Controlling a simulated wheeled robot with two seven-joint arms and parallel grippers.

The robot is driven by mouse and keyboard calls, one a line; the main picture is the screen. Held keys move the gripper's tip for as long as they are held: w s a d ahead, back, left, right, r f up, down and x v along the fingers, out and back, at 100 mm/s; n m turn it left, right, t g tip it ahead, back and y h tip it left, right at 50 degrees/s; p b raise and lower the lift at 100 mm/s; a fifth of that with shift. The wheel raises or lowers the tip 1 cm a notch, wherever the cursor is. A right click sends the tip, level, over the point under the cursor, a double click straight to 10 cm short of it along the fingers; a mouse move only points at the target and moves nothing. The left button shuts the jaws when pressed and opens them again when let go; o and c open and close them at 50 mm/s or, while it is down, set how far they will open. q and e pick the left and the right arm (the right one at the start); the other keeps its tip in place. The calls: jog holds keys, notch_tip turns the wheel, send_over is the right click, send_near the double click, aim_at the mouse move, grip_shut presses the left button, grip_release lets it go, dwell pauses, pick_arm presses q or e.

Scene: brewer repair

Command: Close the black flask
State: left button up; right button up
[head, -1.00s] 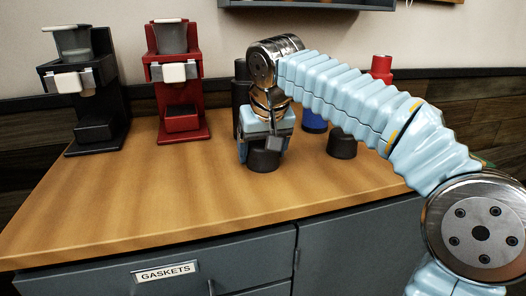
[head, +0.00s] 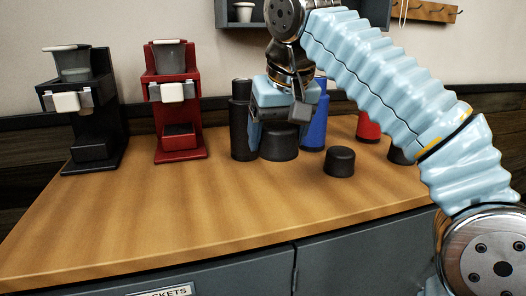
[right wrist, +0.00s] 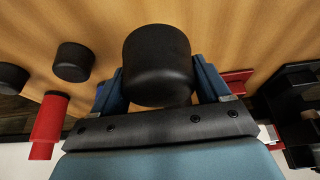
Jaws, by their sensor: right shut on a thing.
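The black flask (head: 241,125) stands upright on the counter in the head view, with a narrower top part. My right gripper (head: 284,128) points down just right of it, shut on a black lid (head: 279,146). The lid also shows between the fingers in the right wrist view (right wrist: 157,62). It appears held above the counter, in front of the blue flask (head: 314,128); whether it touches the black flask I cannot tell. My left gripper is not in view.
Another black lid (head: 340,162) lies on the counter to the right. A red flask (head: 368,127) and a further black lid (head: 400,155) are partly behind my right arm. A red brewer (head: 178,130) and a black brewer (head: 92,140) stand left. The front counter is clear.

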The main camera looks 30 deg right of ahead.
jog(key=s+r, duration=0.3)
jog(key=s, duration=0.4)
jog(key=shift+s+r, duration=0.15)
jog(key=shift+s, duration=0.2)
